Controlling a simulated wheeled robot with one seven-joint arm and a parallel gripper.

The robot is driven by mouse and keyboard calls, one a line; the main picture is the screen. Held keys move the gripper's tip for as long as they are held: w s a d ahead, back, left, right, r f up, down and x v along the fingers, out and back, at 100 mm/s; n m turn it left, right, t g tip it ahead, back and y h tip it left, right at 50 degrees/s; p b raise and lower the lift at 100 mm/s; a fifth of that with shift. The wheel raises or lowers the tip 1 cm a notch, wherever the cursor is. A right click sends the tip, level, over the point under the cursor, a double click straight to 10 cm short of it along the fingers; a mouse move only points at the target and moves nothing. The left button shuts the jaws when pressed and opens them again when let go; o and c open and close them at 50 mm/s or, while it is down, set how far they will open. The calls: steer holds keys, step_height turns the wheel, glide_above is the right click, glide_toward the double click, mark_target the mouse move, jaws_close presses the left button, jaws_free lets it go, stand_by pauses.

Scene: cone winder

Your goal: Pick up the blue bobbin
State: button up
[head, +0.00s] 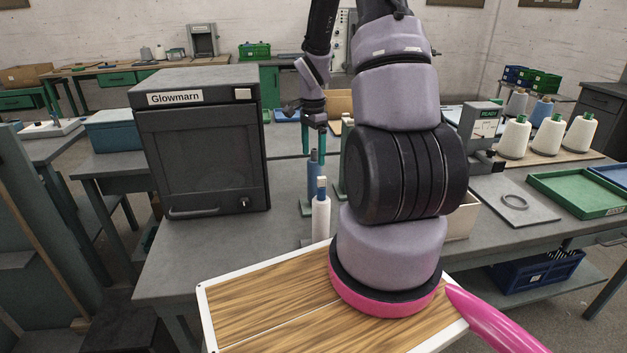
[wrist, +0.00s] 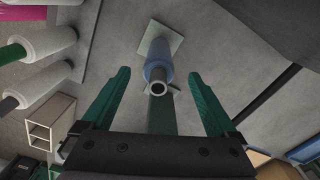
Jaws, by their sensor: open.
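The blue bobbin (head: 314,170) stands upright on the grey table behind a white bobbin (head: 321,215). In the wrist view the blue bobbin (wrist: 158,62) sits above a pale square base, its hollow tube end facing the camera. My gripper (head: 315,150) is over the blue bobbin in the head view, its green fingers pointing down. In the wrist view my gripper (wrist: 158,74) is open, with one finger on each side of the bobbin and a visible gap on both sides. A green strip shows below the tube end; I cannot tell what it belongs to.
A dark Glowmarn cabinet (head: 200,140) stands left of the bobbins. More bobbins, white (wrist: 45,42) among them, stand close to the left in the wrist view. A small pale box (wrist: 48,120) is also there. White cones (head: 547,135) and a green tray (head: 577,192) are at right.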

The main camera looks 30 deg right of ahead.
mark_target(315, 168)
steer(key=shift+s+d+f, duration=0.1)
steer(key=shift+d+f, duration=0.05)
steer(key=shift+f, duration=1.35)
steer(key=shift+d+f, duration=0.1)
steer(key=shift+f, duration=1.4)
steer(key=c, duration=1.2)
